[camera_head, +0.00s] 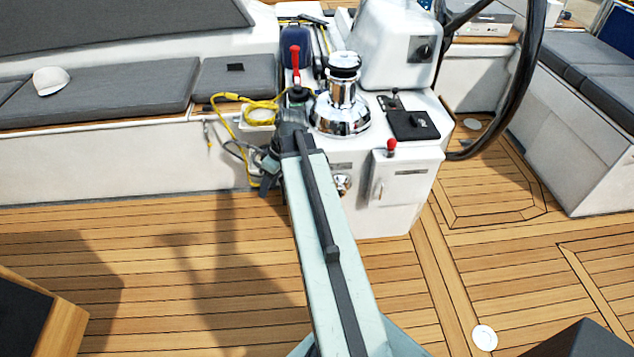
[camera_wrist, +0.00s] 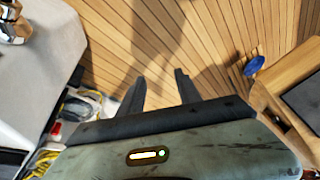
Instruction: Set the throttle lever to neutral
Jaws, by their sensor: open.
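I cannot tell for certain which control is the throttle lever. A short lever with a red knob (camera_head: 391,147) stands at the top of the white pedestal's front face. A taller red handle (camera_head: 295,62) stands upright behind the chrome winch's left side, and a small black lever (camera_head: 395,94) stands on the pedestal top. My gripper (camera_head: 266,172) is left of the pedestal, beside the yellow rope and apart from these levers. In the wrist view my gripper (camera_wrist: 159,88) is open and empty, with its two dark fingers spread over the teak floor.
The chrome winch (camera_head: 342,105) rises from the white pedestal (camera_head: 405,205). Yellow rope (camera_head: 240,112) hangs at the bench edge. A black steering wheel (camera_head: 530,70) stands right. A white cap (camera_head: 50,80) lies on the grey cushion. The teak floor (camera_head: 160,270) in front is clear.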

